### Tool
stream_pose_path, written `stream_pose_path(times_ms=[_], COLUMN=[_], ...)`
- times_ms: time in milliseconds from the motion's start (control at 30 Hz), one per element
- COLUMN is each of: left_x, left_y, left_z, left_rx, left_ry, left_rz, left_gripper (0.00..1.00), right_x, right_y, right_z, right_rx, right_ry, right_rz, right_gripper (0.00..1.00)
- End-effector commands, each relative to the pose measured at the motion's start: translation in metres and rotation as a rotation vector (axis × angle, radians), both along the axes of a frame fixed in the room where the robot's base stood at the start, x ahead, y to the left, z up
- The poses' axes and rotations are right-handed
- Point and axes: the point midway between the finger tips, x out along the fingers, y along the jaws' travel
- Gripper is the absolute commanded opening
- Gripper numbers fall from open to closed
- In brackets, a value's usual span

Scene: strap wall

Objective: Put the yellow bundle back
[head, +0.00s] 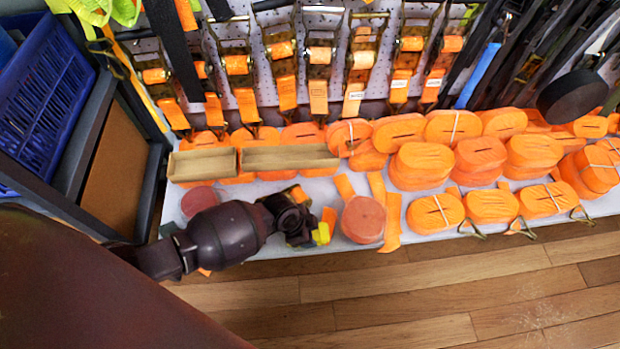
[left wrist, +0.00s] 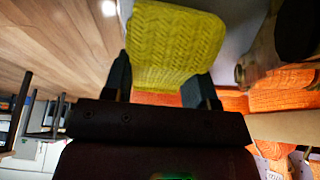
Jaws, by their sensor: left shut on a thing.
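The yellow bundle (head: 322,234) shows as a small yellow patch at the tip of my left gripper (head: 308,226) in the head view. The gripper is over the front part of the white shelf. In the left wrist view the bundle (left wrist: 175,45) is large, with a woven yellow surface, held between the two dark fingers of the left gripper (left wrist: 160,82). The gripper hides part of the bundle in the head view. I cannot tell whether the bundle touches the shelf. My right gripper is not in view.
The white shelf (head: 430,204) carries many orange strap bundles (head: 422,162) at the right, two shallow cardboard trays (head: 290,157) behind the gripper and a reddish round bundle (head: 362,219) close to its right. Ratchet straps hang behind. A blue crate (head: 35,100) stands left. Wooden floor (head: 400,290) in front is clear.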

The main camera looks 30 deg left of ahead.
Motion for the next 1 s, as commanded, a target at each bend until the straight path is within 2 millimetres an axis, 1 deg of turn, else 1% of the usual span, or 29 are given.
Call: stream_pose_path(times_ms=[33, 267, 433, 467, 600, 867, 1000], left_x=[-0.0001, 0.0020, 0.0010, 0.0010, 0.0015, 0.0015, 0.0025], left_y=[-0.0003, -0.0003, -0.0002, -0.0001, -0.0002, -0.0002, 0.0012], left_z=[-0.0023, 0.0002, -0.0046, -0.0043, -0.0035, -0.0030, 0.0053], left_rx=[-0.001, -0.001, -0.001, 0.000, 0.000, 0.000, 0.000], left_ry=[-0.001, -0.004, -0.002, -0.003, -0.003, -0.003, -0.007], left_rz=[0.000, 0.000, -0.001, 0.000, 0.000, 0.000, 0.000], left_gripper=[0.25, 0.25, 0.25, 0.56, 0.77, 0.78, 0.78], right_x=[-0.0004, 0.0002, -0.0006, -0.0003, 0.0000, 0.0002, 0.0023], right_y=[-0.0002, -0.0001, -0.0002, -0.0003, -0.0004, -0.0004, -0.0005], right_z=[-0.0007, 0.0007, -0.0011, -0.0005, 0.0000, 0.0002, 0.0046], right_rx=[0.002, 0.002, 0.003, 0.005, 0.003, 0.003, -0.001], right_ry=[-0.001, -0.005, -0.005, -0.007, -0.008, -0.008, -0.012], right_rz=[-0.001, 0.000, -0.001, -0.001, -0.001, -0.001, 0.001], right_gripper=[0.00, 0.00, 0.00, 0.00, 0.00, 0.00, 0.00])
